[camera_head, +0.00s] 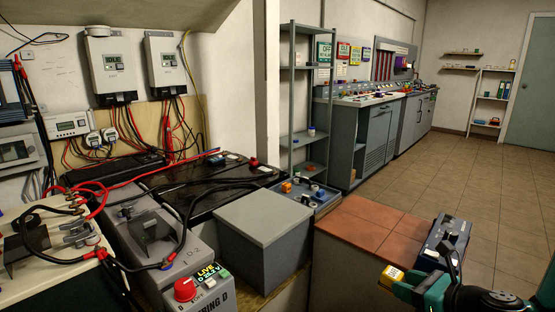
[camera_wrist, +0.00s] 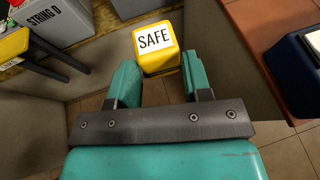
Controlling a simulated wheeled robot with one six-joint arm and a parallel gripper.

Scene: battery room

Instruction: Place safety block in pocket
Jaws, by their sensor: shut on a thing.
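The safety block is a yellow cube with a white label reading SAFE in the wrist view (camera_wrist: 156,48). My teal gripper (camera_wrist: 160,74) is shut on it, with a finger on each side and the block reaching past the fingertips. In the head view the yellow block (camera_head: 390,276) shows at the lower right, at the tip of my gripper (camera_head: 405,284), in front of the red-topped bench. I cannot make out the pocket for certain in either view.
A red-tiled bench top (camera_head: 372,226) lies behind the block, with a blue-grey device (camera_head: 440,243) at its right end. A grey box (camera_head: 263,225) and the String D unit (camera_head: 200,292) with a red knob stand to the left. Open tiled floor lies at the right.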

